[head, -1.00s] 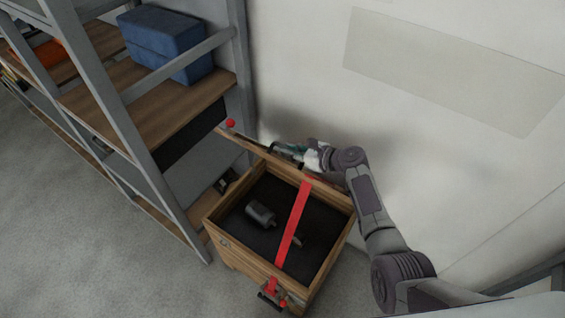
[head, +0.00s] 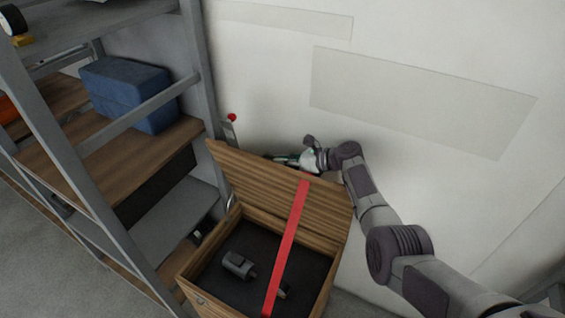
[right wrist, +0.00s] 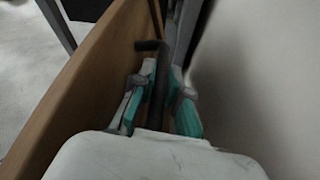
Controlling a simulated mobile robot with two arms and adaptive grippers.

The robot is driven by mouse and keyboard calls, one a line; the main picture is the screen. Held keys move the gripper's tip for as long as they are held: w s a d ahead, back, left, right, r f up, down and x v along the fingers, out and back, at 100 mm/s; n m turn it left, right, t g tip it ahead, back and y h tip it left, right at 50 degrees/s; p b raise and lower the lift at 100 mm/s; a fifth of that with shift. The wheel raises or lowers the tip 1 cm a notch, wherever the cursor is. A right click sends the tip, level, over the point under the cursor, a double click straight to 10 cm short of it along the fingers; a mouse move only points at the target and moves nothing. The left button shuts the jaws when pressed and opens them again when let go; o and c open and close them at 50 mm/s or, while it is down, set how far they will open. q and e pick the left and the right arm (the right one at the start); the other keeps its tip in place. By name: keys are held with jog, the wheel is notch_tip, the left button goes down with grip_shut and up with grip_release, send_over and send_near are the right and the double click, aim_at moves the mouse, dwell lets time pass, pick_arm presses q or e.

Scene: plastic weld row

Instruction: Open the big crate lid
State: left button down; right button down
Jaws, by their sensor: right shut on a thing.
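The big wooden crate (head: 322,288) stands open at the bottom middle of the head view. Its lid (head: 255,183) is raised at the back, with its wooden inner face showing. My right gripper (head: 288,160) is behind the lid, on the wall side, partly hidden by it. In the right wrist view the teal-padded fingers (right wrist: 160,98) are shut on a dark bar handle (right wrist: 157,75) beside the wooden lid (right wrist: 85,75). My left gripper is not in view.
A red strap (head: 287,245) runs from the lid across the crate opening. A dark grey object (head: 238,264) lies inside. A metal shelf with a blue box (head: 128,92) stands close on the left. The wall (head: 420,60) is close behind the lid.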

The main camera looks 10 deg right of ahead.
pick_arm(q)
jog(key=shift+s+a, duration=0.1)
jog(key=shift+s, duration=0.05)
pick_arm(e)
jog(key=shift+d+f, duration=0.1)
jog(key=shift+d, duration=0.05)
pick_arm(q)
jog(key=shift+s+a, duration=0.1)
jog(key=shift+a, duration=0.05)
pick_arm(e)
jog(key=c, duration=1.4)
grip_release()
jog(key=shift+c, duration=0.2)
jog(key=shift+s, duration=0.1)
jog(key=v, duration=1.1)
jog(key=shift+d, duration=0.4)
jog(key=shift+s, duration=0.15)
